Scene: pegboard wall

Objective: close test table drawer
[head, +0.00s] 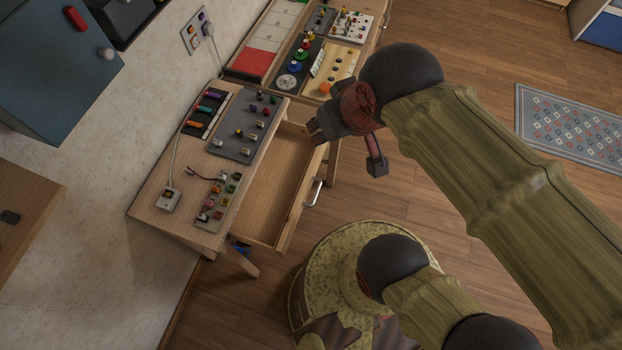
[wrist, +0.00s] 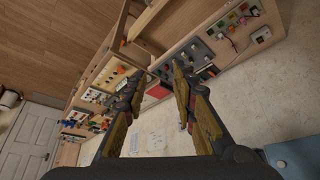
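The test table (head: 160,205) stands against the wall, its light wood top carrying switches and coloured plugs. Its drawer (head: 272,190) is pulled out on the right side, and the inside looks empty. The metal drawer handle (head: 313,192) is on the drawer front. My gripper (head: 345,148) is above and beyond the far end of the drawer, apart from the handle. In the wrist view the two fingers (wrist: 157,72) are spread with nothing between them. The table top also shows in the wrist view (wrist: 205,45), upper right.
A second bench (head: 285,45) with coloured panels and knobs stands beyond the table. A blue-grey box (head: 55,70) is on the left. A patterned rug (head: 575,130) lies at the right. Wood floor (head: 430,200) is open right of the drawer, partly covered by my base and arm.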

